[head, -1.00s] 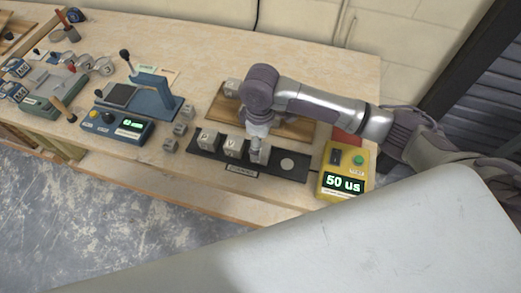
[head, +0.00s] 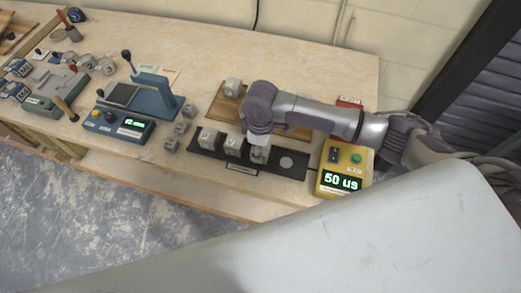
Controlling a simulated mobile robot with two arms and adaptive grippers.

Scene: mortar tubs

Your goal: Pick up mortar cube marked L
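Three pale grey mortar cubes stand in a row on a black tray: the left one (head: 207,137), the middle one (head: 231,144) and the right one (head: 259,154). Another grey cube (head: 232,87) sits on the wooden board behind. The marks on the cubes are too small to read surely, so I cannot tell which is L. My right gripper (head: 257,139) points down at the right cube and hides its upper part. Its fingers are too small and covered to show whether they are open or shut. My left gripper is not in view.
The black tray (head: 268,166) has an empty round pale spot at its right end. A yellow box (head: 341,168) reading "50 us" stands right of it. Several small cubes (head: 180,127) and a blue press (head: 158,98) stand to the left. The wooden board (head: 215,108) lies behind.

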